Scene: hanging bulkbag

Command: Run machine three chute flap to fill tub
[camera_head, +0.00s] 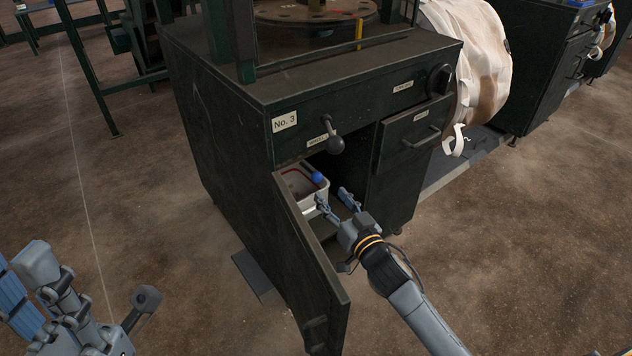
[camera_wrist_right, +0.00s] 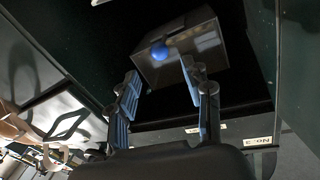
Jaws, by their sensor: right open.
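Machine three is the dark green cabinet (camera_head: 225,125) with the "No. 3" label (camera_head: 284,122). A lever with a round dark knob (camera_head: 335,145) sticks out of its front beside a small label. Below it, the cabinet door (camera_head: 312,265) stands open. A pale tub (camera_head: 316,199) sits inside, partly hidden by the door and my gripper. A blue round thing (camera_head: 319,178) shows at the tub; the wrist view shows the tub (camera_wrist_right: 205,42) too. My right gripper (camera_head: 338,199) is open and empty in front of the tub. My left gripper (camera_head: 40,295) is at the lower left, partly cut off.
A closed drawer (camera_head: 413,133) with a handle is right of the lever. A large pale bulk bag (camera_head: 470,65) hangs behind the cabinet's right side. Another dark cabinet (camera_head: 545,60) stands farther right. The brown floor (camera_head: 500,260) at the right front is clear.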

